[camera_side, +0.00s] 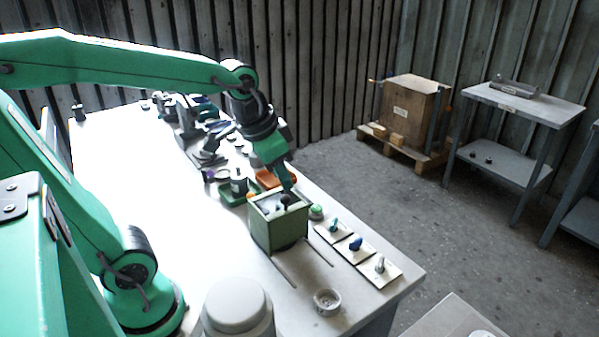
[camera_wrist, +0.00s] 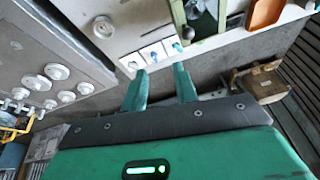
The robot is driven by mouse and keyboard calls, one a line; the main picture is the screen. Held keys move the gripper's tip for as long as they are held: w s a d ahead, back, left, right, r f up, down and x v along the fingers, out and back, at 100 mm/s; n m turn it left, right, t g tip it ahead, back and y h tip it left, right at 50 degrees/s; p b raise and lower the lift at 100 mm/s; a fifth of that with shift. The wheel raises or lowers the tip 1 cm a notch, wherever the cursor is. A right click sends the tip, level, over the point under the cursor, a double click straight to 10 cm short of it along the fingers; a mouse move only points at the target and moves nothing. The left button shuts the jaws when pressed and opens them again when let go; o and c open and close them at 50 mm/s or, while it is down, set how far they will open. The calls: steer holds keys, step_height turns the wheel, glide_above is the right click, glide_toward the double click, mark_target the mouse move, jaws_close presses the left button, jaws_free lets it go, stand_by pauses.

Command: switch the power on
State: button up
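Three small white plates with toggle levers stand in a row near the table's front right edge: a green lever (camera_side: 334,226), a blue lever (camera_side: 356,242) and a grey lever (camera_side: 380,264). I cannot tell which one is the power switch. The plates (camera_wrist: 153,53) also show in the wrist view, just beyond my fingertips. My gripper (camera_side: 287,186) points down by the open-topped green box (camera_side: 272,232), left of the plates in the side view. In the wrist view my gripper (camera_wrist: 161,70) has its two fingers apart, with nothing between them.
A green button (camera_side: 316,211) stands between box and plates. An orange tray (camera_side: 268,179) and several fittings crowd the table behind. The table's left middle is clear.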

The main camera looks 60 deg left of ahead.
steer(key=w+a+f+m+g, duration=0.1)
steer(key=w+f+m+g, duration=0.1)
steer(key=w+f, duration=0.6)
steer(key=m+g, duration=0.2)
steer(key=m, duration=0.1)
glide_above(334, 221)
step_height(334, 221, down, 10)
steer(key=shift+s+r, duration=0.15)
steer(key=shift+r, duration=0.05)
steer(key=shift+w+f, duration=0.2)
steer(key=shift+f, duration=0.4)
steer(key=shift+f, duration=0.1)
